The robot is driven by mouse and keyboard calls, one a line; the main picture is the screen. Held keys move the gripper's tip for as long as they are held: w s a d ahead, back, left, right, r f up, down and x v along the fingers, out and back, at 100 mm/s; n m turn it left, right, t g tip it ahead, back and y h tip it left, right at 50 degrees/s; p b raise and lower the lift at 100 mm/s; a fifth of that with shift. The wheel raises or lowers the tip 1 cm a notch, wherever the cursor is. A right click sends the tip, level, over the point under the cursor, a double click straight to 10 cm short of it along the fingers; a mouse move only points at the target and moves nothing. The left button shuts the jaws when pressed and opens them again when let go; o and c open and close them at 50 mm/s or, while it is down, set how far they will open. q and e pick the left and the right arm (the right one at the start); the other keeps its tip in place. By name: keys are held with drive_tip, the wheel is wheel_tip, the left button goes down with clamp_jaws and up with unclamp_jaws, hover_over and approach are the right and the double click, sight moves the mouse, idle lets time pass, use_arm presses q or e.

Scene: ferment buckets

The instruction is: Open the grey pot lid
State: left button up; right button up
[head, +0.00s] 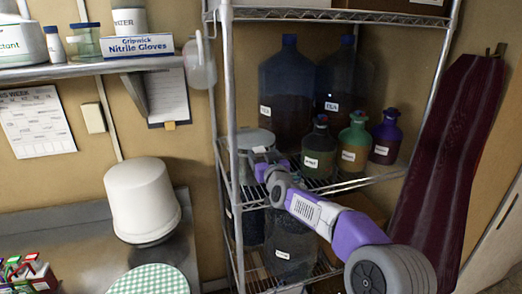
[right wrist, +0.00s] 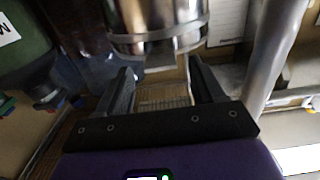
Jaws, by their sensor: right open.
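A grey pot (head: 254,140) stands on the middle shelf of the wire rack, partly hidden behind my right gripper (head: 266,160). In the right wrist view the shiny metal pot (right wrist: 155,18) fills the top middle, with a banded rim at its near end. The open fingers of my right gripper (right wrist: 163,85) point at it, one on each side below the rim, with an empty gap between them. I cannot tell whether they touch it. My left gripper is not in view.
Dark bottles (head: 319,148) and large blue jugs (head: 287,88) stand close by on the same rack. A rack post (head: 229,110) is just left of the pot. A white bucket (head: 142,200) and a green checked round cloth (head: 150,279) are on the counter at left.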

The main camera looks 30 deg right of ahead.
drive_tip(key=shift+x, duration=0.95)
clamp_jaws()
